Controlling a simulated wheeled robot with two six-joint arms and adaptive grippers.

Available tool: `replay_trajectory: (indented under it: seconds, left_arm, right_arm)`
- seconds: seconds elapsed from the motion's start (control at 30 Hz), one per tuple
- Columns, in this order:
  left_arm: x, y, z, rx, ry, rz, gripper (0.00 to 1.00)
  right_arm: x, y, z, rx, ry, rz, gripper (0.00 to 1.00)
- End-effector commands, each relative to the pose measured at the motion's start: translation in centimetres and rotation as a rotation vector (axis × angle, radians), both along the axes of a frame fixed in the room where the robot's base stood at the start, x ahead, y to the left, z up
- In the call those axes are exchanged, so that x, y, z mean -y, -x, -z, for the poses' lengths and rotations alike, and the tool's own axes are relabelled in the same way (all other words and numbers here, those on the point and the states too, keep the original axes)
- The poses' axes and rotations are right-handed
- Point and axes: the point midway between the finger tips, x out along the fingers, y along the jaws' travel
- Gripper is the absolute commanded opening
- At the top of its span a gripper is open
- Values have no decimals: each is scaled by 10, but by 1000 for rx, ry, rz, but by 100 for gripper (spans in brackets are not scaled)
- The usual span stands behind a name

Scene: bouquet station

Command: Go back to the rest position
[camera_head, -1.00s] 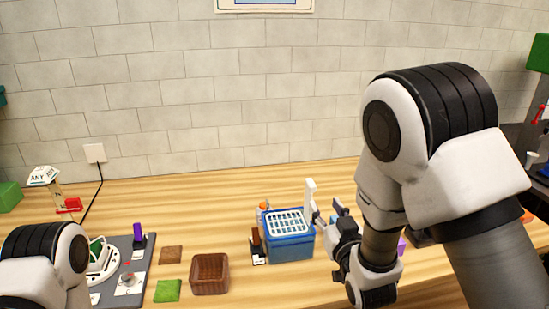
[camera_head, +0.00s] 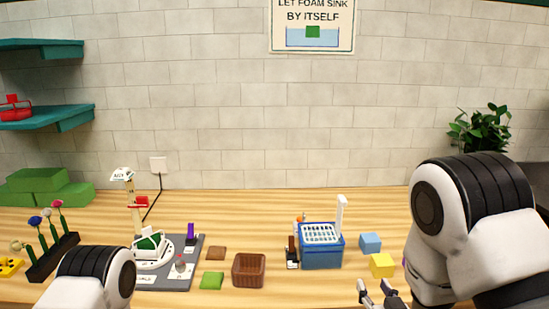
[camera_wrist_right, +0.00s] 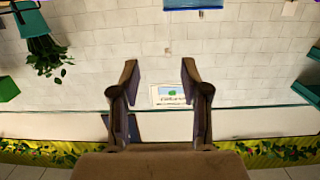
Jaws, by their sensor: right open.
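My right gripper (camera_head: 378,294) shows at the bottom of the head view, low and to the right of the blue basket. It is open and empty. In the right wrist view its two fingers (camera_wrist_right: 157,95) stand apart with only the wall and a poster beyond them. Part of my right arm fills the right side of the head view. My left arm shows at the lower left, but its gripper is out of view.
A blue basket (camera_head: 322,255) with a white upright handle stands on the wooden table (camera_head: 240,205). Blue (camera_head: 370,242) and yellow (camera_head: 382,265) blocks lie beside it. A brown basket (camera_head: 249,270), a green square (camera_head: 212,281) and a grey board (camera_head: 185,280) lie left. A plant (camera_head: 480,132) stands at right.

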Motion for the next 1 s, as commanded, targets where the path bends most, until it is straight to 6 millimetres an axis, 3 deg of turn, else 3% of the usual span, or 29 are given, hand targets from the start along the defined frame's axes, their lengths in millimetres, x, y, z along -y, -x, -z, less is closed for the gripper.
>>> replay_trajectory:
  seconds: [0.27, 0.37, 0.47, 0.5, 0.6, 0.7, 0.8, 1.0]
  left_arm:
    - [0, 0, 0, -1, 0, 0, 40]
    - [0, 0, 0, -1, 0, 0, 40]
    - [0, 0, 0, -1, 0, 0, 40]
    - [0, 0, 0, -1, 0, 0, 40]
    - [0, 0, 0, -1, 0, 0, 40]
    - [0, 0, -1, -1, 0, 0, 40]
    - [0, 0, 0, -1, 0, 0, 40]
    - [0, 0, 0, -1, 0, 0, 40]
  right_arm:
    - [17, 46, 104, -262, -25, 39, 46]
    - [24, 81, 156, -428, -31, 58, 46]
    - [32, 138, 215, -661, -36, 77, 46]
    - [35, 166, 237, -769, -36, 81, 46]
    - [38, 238, 277, -1039, -37, 83, 46]
    - [36, 294, 289, -1266, -31, 59, 46]
    - [33, 323, 290, -1399, -16, 27, 46]
    - [33, 328, 290, -1428, -8, 17, 46]
